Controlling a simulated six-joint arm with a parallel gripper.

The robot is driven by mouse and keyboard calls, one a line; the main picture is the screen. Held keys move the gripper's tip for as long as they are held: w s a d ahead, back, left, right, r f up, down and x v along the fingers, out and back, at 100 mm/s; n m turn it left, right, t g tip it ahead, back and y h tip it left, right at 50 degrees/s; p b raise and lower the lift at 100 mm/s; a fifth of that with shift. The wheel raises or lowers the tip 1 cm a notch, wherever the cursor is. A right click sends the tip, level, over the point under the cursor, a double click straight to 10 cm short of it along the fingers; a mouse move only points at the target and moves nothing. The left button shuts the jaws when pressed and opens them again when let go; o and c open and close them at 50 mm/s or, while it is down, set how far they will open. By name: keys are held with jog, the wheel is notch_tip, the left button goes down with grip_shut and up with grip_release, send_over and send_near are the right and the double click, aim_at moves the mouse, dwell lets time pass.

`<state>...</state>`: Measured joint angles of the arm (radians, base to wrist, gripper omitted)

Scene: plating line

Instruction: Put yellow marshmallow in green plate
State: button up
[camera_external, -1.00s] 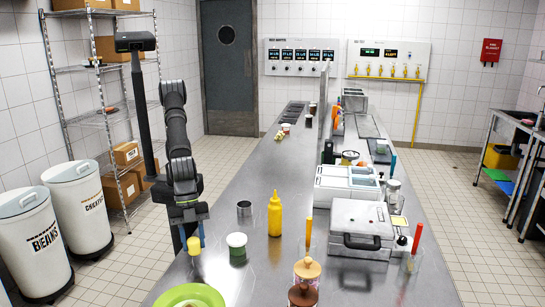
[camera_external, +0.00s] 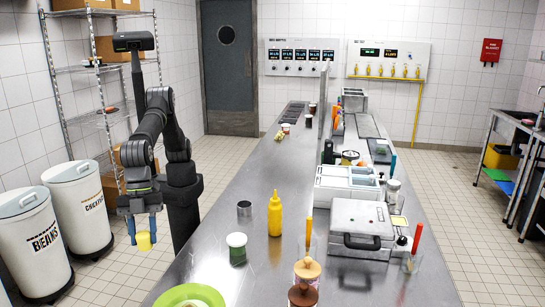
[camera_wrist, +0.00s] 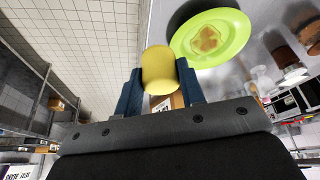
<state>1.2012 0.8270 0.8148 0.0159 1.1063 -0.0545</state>
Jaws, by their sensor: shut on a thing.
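The yellow marshmallow (camera_external: 145,241) is a short yellow cylinder held between the blue fingers of my gripper (camera_external: 142,228). My gripper is shut on it and holds it in the air, left of the counter's edge. In the wrist view the marshmallow (camera_wrist: 159,70) sits between both fingertips. The green plate (camera_external: 190,296) lies on the counter's near left corner, cut off by the bottom of the external view. The plate (camera_wrist: 235,40) also shows in the wrist view, up and right of the marshmallow and apart from it, with a brownish mark in its middle.
On the steel counter (camera_external: 262,255), a white-topped green jar (camera_external: 237,250), a metal cup (camera_external: 244,209) and a yellow bottle (camera_external: 274,216) stand behind the plate. Jars with brown and tan lids stand to its right. Two white bins (camera_external: 46,245) stand on the floor at left.

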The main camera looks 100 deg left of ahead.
jog(key=shift+d+r, duration=0.1)
jog(key=shift+d, duration=0.55)
send_over(187, 290)
notch_tip(187, 290, down, 7)
jog(key=shift+r, duration=0.15)
jog(key=shift+f, duration=2.05)
jog(key=shift+f, duration=0.15)
jog(key=o, duration=0.6)
jog(key=shift+o, duration=0.2)
